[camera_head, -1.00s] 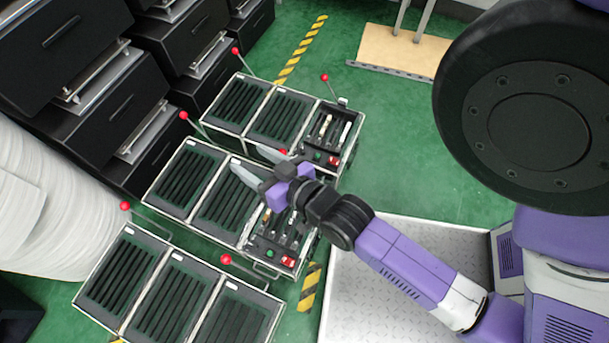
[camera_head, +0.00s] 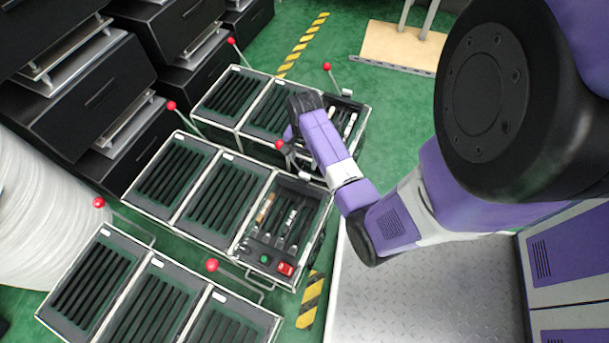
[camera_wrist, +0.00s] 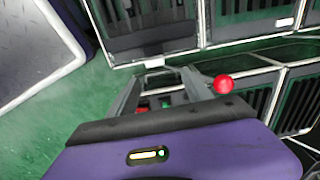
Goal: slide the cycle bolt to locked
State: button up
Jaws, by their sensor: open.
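The middle unit's control panel (camera_head: 285,222) holds several slotted sliders, one with a tan grip (camera_head: 265,208), and a green button (camera_head: 264,258) and red switch (camera_head: 285,269) at its front. The far unit's panel (camera_head: 349,118) has similar pale sliders and is partly covered by my arm. I cannot tell which part is the cycle bolt. My gripper (camera_wrist: 162,82) is open and empty in the wrist view, its fingers apart over the far unit's red and green buttons. In the head view its fingers are mostly hidden by my arm. A red lever knob (camera_wrist: 223,84) is just right of the fingers.
Red-knobbed levers stand beside the units, including knobs at the front (camera_head: 212,265) and far right (camera_head: 327,66). Dark drawer cabinets (camera_head: 85,95) fill the left. Green floor (camera_head: 395,125) is clear to the right of the far unit.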

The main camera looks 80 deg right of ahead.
aim_at(305, 175)
jog(key=shift+s+a+f, duration=0.2)
jog(key=shift+s+a, duration=0.05)
jog(key=shift+a, duration=0.05)
jog(key=shift+f, duration=0.35)
notch_tip(305, 175, down, 7)
jog(key=b, duration=0.4)
jog(key=shift+a+r, duration=0.1)
grip_shut()
dwell(0.8)
